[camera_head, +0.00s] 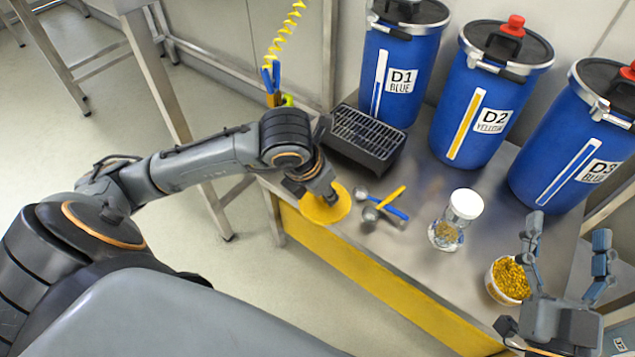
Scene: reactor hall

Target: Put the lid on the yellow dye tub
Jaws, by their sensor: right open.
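A round yellow lid (314,211) lies at the left end of the steel bench, by its front edge. My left gripper (331,198) points down at the lid, at or just above its upper face. I cannot tell whether its fingers are open or grip the lid. An open white tub (491,286) full of yellow granules stands at the front right of the bench. My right gripper (567,231) is open and empty, its fingers pointing up in the picture, just right of the tub. The gripper's body partly overlaps the tub's lower right side.
Blue drums D1 (399,65), D2 (484,105) and D3 (560,150) stand along the back. The bench's yellow front (390,280) faces me.

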